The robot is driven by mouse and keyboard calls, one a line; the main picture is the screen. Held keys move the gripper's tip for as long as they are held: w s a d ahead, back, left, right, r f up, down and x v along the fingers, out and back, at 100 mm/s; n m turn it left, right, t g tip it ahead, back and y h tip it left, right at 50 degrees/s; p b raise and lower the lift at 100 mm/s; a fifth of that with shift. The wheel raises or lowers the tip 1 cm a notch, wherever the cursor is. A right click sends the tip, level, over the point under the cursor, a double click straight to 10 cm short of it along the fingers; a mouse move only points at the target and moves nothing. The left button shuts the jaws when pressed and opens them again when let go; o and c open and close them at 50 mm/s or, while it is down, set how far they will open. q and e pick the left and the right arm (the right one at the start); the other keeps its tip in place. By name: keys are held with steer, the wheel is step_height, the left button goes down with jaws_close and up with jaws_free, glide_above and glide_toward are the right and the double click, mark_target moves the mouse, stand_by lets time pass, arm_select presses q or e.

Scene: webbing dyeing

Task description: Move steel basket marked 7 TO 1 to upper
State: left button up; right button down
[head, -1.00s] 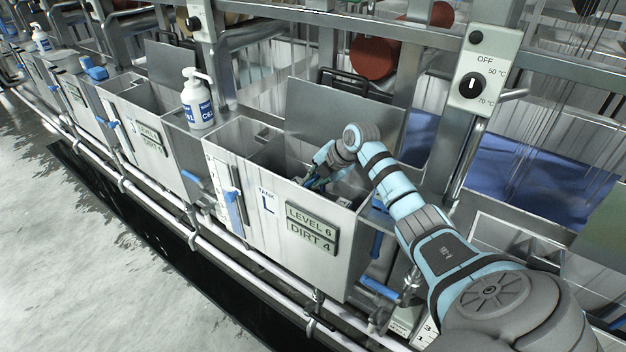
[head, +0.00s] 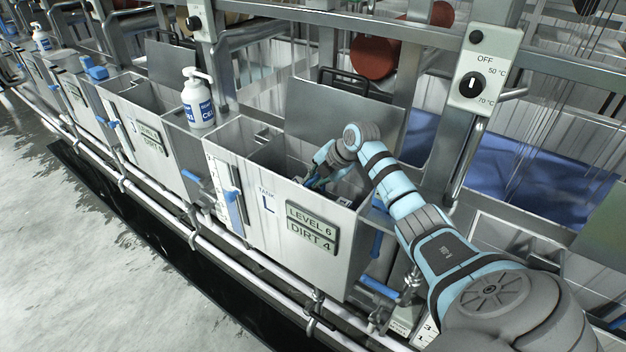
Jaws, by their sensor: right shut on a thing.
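My right arm comes in from the lower right, and its gripper (head: 318,180) reaches down into the open steel tank marked L (head: 262,222). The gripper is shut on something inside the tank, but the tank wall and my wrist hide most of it. A small pale label with dark marks (head: 345,201) shows just inside the rim below the gripper; it is too small to read. I cannot make out a basket marked 7 TO 1. My left gripper is not in view.
Plates on the tank read LEVEL 6 (head: 312,217) and DIRT 4 (head: 311,236). A raised steel lid (head: 330,125) stands behind it. A white pump bottle (head: 197,100) stands left of the tank. A temperature dial (head: 471,86) is on the post at right. Pipes run along the front.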

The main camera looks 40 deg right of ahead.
steer(key=shift+s+f, duration=0.15)
steer(key=shift+f, duration=0.1)
